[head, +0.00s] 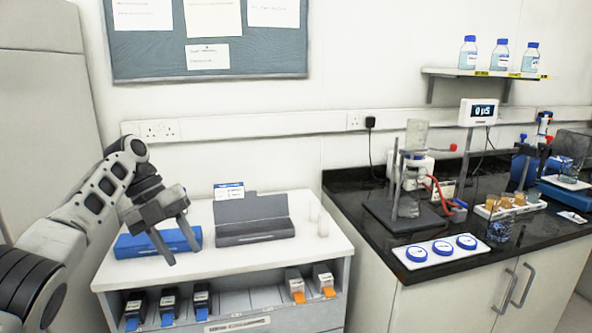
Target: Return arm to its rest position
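My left arm comes in from the left, and its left gripper (184,256) is open, its two fingers apart and pointing down, with nothing seen between them. It is in front of a blue tray (133,246) on the white cabinet top and hides part of it. I cannot tell whether the fingers touch the tray. I see no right gripper in the head view.
An open grey case (255,230) stands right of the gripper on the white cabinet (318,262). The black bench (345,185) holds a column stand (408,185), a white plate with blue discs (442,249) and other instruments.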

